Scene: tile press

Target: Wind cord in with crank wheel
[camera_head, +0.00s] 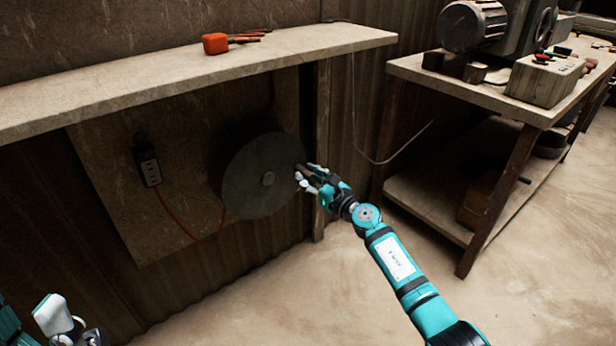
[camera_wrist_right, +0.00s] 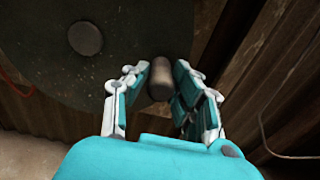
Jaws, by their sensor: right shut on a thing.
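The crank wheel (camera_head: 258,177) is a dark grey-green disc with a round hub, mounted upright on a board under the shelf. Its handle is a short brownish peg (camera_wrist_right: 160,78) near the rim, seen in the right wrist view. My right gripper (camera_head: 303,176) is at the wheel's right edge, shut on this handle, with fingers on both sides of it.
A wooden shelf (camera_head: 120,88) juts out above the wheel, with an orange-handled tool (camera_head: 228,41) on it. A workbench (camera_head: 470,90) with a grinder-like machine (camera_head: 490,25) stands to the right. The floor (camera_head: 330,285) in front is clear.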

